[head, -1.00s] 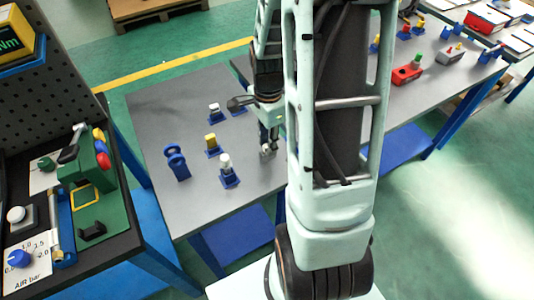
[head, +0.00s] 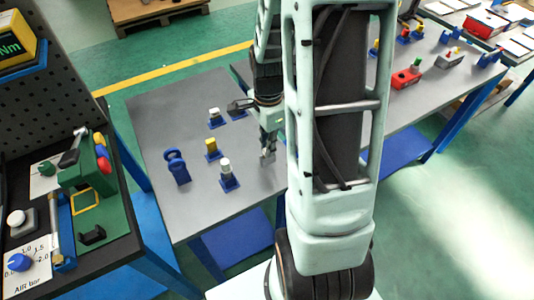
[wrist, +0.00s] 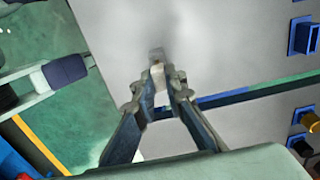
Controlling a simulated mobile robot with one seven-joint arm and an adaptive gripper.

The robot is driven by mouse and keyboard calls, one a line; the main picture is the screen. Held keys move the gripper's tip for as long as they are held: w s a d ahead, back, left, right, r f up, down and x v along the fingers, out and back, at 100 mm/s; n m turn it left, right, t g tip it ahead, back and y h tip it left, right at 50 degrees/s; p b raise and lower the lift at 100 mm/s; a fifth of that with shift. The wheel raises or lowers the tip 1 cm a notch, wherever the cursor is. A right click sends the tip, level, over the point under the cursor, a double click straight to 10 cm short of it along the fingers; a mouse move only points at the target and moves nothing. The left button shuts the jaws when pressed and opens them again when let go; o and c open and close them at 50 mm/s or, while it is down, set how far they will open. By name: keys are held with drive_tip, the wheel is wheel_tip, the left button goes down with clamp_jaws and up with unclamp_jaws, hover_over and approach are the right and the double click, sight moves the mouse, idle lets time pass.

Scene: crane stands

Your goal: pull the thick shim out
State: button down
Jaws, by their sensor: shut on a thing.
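My gripper (head: 267,150) points down over the right part of the near grey table, partly behind my own arm in the head view. In the wrist view my gripper (wrist: 158,72) is shut on a small grey piece (wrist: 156,54), which I take to be the thick shim. In the head view the piece (head: 267,159) shows just under the fingertips. Bare table surrounds it. I cannot tell whether it touches the table or hangs just above it. Its lower part is unclear.
Blue stands with a yellow-topped block (head: 211,146) and white-topped pieces (head: 226,165) (head: 214,112) stand left of my gripper. A blue ringed holder (head: 176,165) is farther left. A black bench (head: 110,240) with a green fixture lies at left.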

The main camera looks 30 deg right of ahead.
drive_tip(key=shift+r+p, duration=2.2)
drive_tip(key=shift+r, duration=0.85)
